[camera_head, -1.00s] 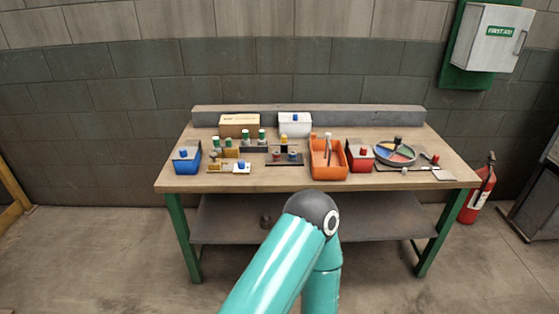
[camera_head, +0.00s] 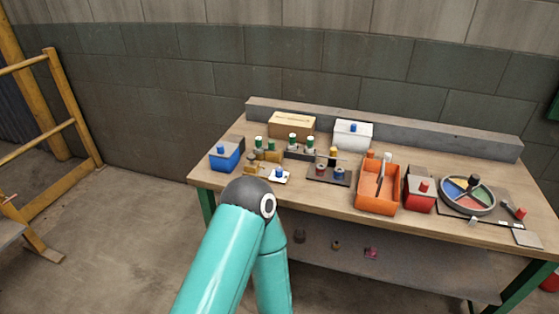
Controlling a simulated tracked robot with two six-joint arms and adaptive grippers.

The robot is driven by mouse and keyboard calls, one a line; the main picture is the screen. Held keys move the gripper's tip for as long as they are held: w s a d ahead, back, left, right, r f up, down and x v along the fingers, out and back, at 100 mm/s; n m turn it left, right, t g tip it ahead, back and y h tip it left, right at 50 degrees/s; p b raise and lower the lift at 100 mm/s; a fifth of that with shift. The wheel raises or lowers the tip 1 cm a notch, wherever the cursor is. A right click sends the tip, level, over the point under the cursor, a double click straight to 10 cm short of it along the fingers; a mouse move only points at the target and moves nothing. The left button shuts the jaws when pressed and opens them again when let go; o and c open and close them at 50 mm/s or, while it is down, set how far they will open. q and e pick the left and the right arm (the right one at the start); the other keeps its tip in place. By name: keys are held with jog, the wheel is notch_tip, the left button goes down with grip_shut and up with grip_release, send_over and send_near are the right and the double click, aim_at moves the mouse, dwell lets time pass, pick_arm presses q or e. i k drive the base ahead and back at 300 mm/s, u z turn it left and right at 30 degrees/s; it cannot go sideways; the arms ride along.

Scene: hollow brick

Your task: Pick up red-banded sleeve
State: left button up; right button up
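I cannot single out the red-banded sleeve with certainty at this size. A small cylinder with red on it (camera_head: 320,169) stands on a dark tray (camera_head: 329,181) in the middle of the bench, beside a blue one (camera_head: 339,173). A small pinkish-red piece (camera_head: 371,253) lies on the lower shelf. A teal arm of mine crosses the bottom of the head view, with its dark joint in front of the bench's near edge. Neither gripper shows.
The wooden bench (camera_head: 450,229) holds a blue box (camera_head: 226,155), a cardboard box (camera_head: 291,125), a white box (camera_head: 352,134), an orange bin (camera_head: 377,198), a red box (camera_head: 420,189) and a colored round tray (camera_head: 468,194). A yellow railing (camera_head: 75,122) stands left.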

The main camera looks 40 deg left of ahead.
aim_at(320, 172)
jog(key=u, duration=0.25)
jog(key=i, duration=0.9)
jog(key=u, duration=0.1)
